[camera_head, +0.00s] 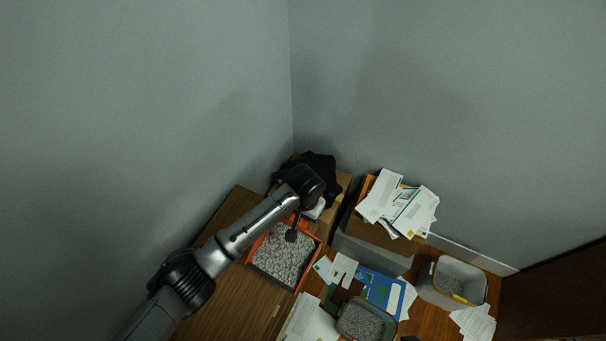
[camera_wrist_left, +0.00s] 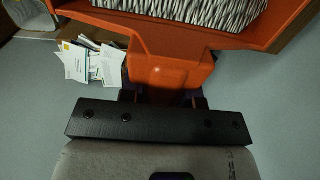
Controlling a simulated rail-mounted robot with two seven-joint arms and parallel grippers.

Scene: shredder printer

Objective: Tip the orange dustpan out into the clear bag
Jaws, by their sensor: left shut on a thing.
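The orange dustpan (camera_head: 252,252) is heaped with grey-white paper shreds (camera_head: 283,254) and shows at the end of my left arm in the head view. In the left wrist view, the dustpan (camera_wrist_left: 168,42) fills the top, with its shreds (camera_wrist_left: 200,10) inside. My left gripper (camera_wrist_left: 163,96) is shut on the dustpan's orange handle; in the head view the gripper (camera_head: 294,229) is partly hidden by my wrist. I cannot pick out the clear bag for sure. My right gripper is not in view.
A grey container with shreds (camera_head: 366,322) stands at the front, and a pale grey bin (camera_head: 459,274) stands to the right. Papers (camera_head: 400,205) lie on a box behind. A blue folder (camera_head: 381,288) and loose sheets lie between. A black item (camera_head: 319,166) sits in the corner.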

